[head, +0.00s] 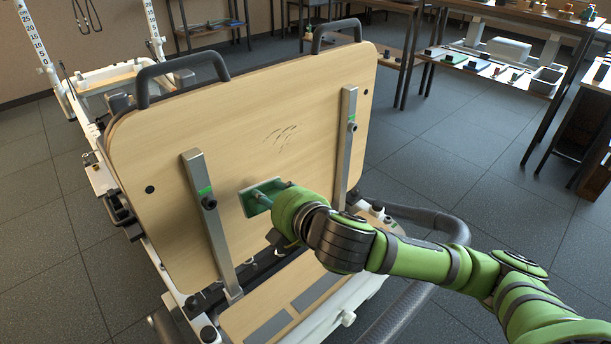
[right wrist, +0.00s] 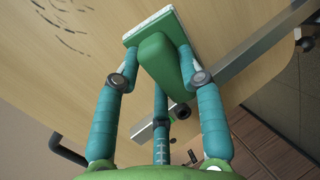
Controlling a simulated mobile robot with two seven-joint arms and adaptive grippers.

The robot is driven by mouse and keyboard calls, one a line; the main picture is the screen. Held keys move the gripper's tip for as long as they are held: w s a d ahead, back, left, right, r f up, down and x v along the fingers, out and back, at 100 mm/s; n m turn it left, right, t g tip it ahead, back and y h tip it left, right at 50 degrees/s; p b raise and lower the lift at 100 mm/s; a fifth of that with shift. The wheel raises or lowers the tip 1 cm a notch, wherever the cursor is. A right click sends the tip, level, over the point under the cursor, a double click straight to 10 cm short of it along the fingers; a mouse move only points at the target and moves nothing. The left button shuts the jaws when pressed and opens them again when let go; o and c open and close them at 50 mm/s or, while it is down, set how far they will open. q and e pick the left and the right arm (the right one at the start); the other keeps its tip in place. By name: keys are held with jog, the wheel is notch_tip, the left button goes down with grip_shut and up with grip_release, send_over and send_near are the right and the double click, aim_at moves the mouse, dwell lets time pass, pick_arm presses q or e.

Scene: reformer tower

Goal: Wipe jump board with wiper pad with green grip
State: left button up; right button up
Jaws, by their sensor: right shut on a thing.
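The jump board (head: 270,110) is a large upright pale wooden board with rounded corners. Dark streak marks (head: 283,134) lie on its face right of centre, and they also show at the upper left of the right wrist view (right wrist: 68,25). My right gripper (head: 268,197) is in front of the lower middle of the board, shut on the green grip (right wrist: 160,62) of the wiper pad. The pad (right wrist: 150,25) is a flat plate with a pale edge, close to the board, below and left of the marks. Whether it touches the board I cannot tell. My left gripper is out of view.
Two metal bars, left (head: 209,215) and right (head: 346,145), stand against the board on either side of the pad. Black handles (head: 182,70) rise from its top edge. A padded tube (head: 425,222) curves at the right. Shelves stand behind.

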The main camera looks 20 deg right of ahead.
jog(key=s+d+r+n+t+y, duration=0.1)
jog(key=d+r+n+t+y, duration=0.15)
jog(key=d+r, duration=0.2)
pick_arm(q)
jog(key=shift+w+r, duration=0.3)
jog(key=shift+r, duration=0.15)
pick_arm(e)
jog(key=shift+m+t+y, duration=0.35)
jog(key=shift+t+y, duration=0.2)
jog(key=x, duration=0.3)
jog(key=d+x, duration=0.1)
jog(key=x, duration=0.1)
jog(key=shift+w, duration=0.2)
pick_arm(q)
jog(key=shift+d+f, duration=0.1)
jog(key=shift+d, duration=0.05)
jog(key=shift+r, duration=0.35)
pick_arm(e)
jog(key=shift+x, duration=0.95)
jog(key=shift+d, duration=0.1)
